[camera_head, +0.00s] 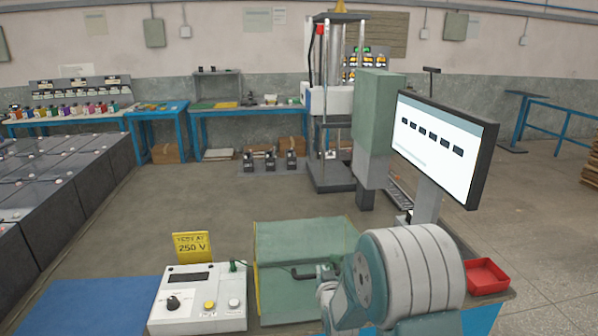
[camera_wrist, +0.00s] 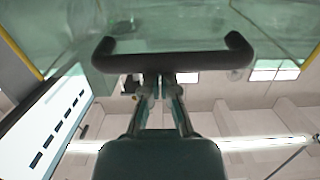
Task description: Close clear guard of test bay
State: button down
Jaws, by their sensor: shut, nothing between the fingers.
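The clear guard (camera_head: 285,245) of the test bay is a greenish see-through panel with yellow edges, left of my arm in the head view. Its black bar handle (camera_head: 302,274) shows on its face, partly hidden by my arm. In the wrist view the handle (camera_wrist: 175,61) crosses the upper middle, with the clear guard (camera_wrist: 180,20) behind it. My gripper (camera_wrist: 161,80) is shut and empty, its fingertips at the handle's lower edge. I cannot tell whether they touch it. The guard looks tilted; its exact angle is unclear.
A white control box (camera_head: 200,300) with knobs and a yellow 250 V sign (camera_head: 192,246) stand left of the guard. A monitor (camera_head: 440,145) stands behind my arm, and a red tray (camera_head: 487,277) lies to the right. A blue mat (camera_head: 85,305) is at lower left.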

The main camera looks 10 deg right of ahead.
jog(key=s+f, duration=0.4)
jog(key=f, duration=0.2)
jog(key=shift+f, duration=0.4)
notch_tip(320, 180, up, 5)
jog(key=w, duration=0.2)
jog(key=s+f, duration=0.4)
jog(key=s, duration=0.5)
jog(key=s+r+g, duration=0.2)
jog(key=s+r, duration=0.1)
jog(key=r, duration=0.4)
jog(key=s+r+g, duration=0.2)
jog(key=s+r, duration=0.1)
jog(key=r, duration=0.3)
jog(key=s+r+g, duration=0.3)
jog(key=s+r, duration=0.1)
jog(key=s, duration=0.6)
jog(key=s+r+g, duration=0.3)
jog(key=s+r, duration=0.1)
jog(key=s, duration=0.7)
jog(key=shift+s+a, duration=0.2)
jog(key=shift+a, duration=0.05)
